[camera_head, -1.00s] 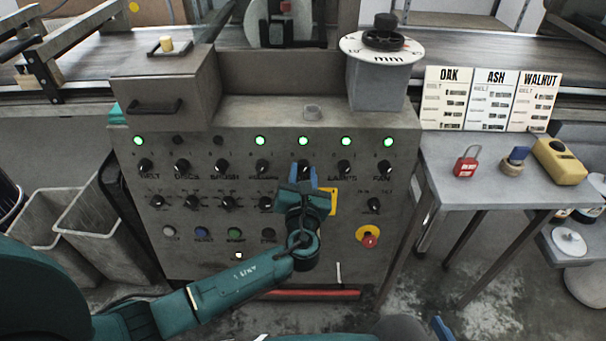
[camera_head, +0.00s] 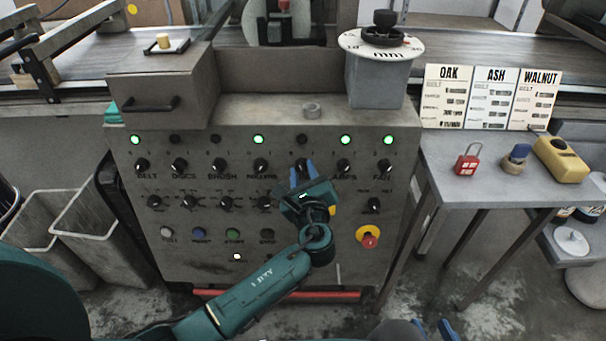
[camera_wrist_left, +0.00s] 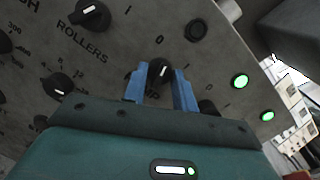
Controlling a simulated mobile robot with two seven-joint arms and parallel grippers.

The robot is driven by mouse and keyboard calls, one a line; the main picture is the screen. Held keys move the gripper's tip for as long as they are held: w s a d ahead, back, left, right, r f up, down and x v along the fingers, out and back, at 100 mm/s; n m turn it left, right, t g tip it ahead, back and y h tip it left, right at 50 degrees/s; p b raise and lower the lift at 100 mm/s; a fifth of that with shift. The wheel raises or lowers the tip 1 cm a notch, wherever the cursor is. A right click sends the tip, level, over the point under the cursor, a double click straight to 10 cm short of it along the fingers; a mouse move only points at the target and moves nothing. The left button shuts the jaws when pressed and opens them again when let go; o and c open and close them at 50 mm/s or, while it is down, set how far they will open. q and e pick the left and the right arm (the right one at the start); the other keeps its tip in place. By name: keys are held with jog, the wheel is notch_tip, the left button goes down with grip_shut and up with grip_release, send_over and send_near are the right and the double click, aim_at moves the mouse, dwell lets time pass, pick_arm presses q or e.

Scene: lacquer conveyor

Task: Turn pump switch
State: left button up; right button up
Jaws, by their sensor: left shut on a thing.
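My left gripper (camera_head: 302,174) reaches up to the control panel, in the fifth column of the upper knob row. Its blue fingers are shut on a black knob (camera_wrist_left: 160,71) with a white pointer line, taken to be the pump switch. The pointer leans slightly to the right in the left wrist view. The lamp above this knob (camera_wrist_left: 195,31) is dark. My right gripper (camera_head: 434,328) shows only as two blue fingertips, apart, at the bottom edge.
The rollers knob (camera_wrist_left: 90,14) is left of the held knob. Green lamps (camera_head: 345,140) glow over several other knobs. A red emergency button (camera_head: 369,241) is lower right. A side table (camera_head: 480,196) holds a red padlock (camera_head: 467,160) and a yellow device (camera_head: 561,160).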

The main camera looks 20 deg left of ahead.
pick_arm(q)
jog(key=shift+n, duration=1.7)
jog(key=o, duration=1)
jog(key=shift+c, duration=0.2)
